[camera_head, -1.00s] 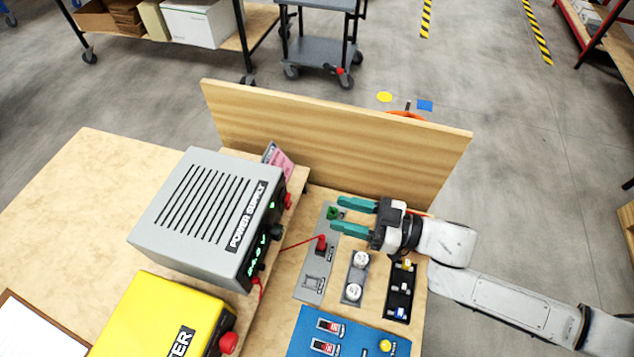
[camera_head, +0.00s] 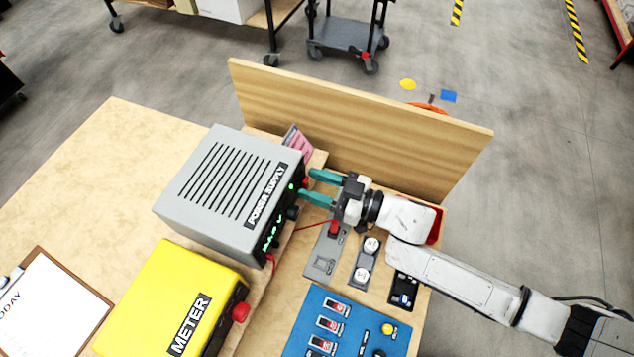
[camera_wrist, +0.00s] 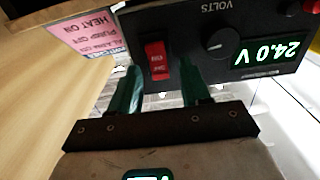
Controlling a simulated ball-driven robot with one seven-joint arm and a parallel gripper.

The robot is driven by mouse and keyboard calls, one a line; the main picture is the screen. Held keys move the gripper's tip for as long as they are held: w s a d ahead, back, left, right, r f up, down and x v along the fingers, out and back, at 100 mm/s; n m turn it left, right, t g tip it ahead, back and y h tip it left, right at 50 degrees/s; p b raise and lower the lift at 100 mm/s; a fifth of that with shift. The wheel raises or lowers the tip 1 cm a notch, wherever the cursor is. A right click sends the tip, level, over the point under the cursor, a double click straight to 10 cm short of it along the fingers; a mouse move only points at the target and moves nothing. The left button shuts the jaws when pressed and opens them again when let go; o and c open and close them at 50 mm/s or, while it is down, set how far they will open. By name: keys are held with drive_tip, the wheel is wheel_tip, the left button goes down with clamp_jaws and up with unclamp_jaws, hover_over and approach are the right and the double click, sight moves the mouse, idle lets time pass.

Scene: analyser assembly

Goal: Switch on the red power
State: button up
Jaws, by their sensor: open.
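The grey power supply (camera_head: 225,185) stands on the bench with its dark front panel facing my arm. In the wrist view its panel shows a red rocker switch (camera_wrist: 157,62), a black VOLTS knob (camera_wrist: 222,42) and a green display (camera_wrist: 270,53) reading 24.0 V. My gripper (camera_head: 318,186) is open, its two green fingers pointing at the panel near the upper end. In the wrist view the gripper (camera_wrist: 160,95) has its fingertips just below the red switch, one on either side of it. Whether they touch the panel I cannot tell. In the head view the switch is mostly hidden by the fingers.
A yellow meter (camera_head: 170,305) with a red knob stands beside the supply. A blue panel (camera_head: 345,325) with red switches, grey plates and a red wire (camera_head: 312,226) lie below my arm. A wooden board (camera_head: 355,130) rises behind. A pink note (camera_wrist: 85,35) is beside the supply.

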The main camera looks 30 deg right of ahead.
clamp_jaws()
drive_tip(key=shift+f+b, duration=0.3)
drive_tip(key=shift+b, duration=0.45)
drive_tip(key=t+b, duration=0.1)
drive_tip(key=b, duration=0.1)
drive_tip(key=shift+f+y+b, duration=0.25)
drive_tip(key=shift+y+b, duration=0.05)
drive_tip(key=shift+y, duration=0.1)
drive_tip(key=shift+r+t+y+b, duration=0.1)
drive_tip(key=shift+t+y+b, duration=0.3)
drive_tip(key=shift+b, duration=0.65)
drive_tip(key=shift+r, duration=0.1)
unclamp_jaws()
drive_tip(key=shift+d, duration=0.1)
drive_tip(key=shift+s, duration=0.1)
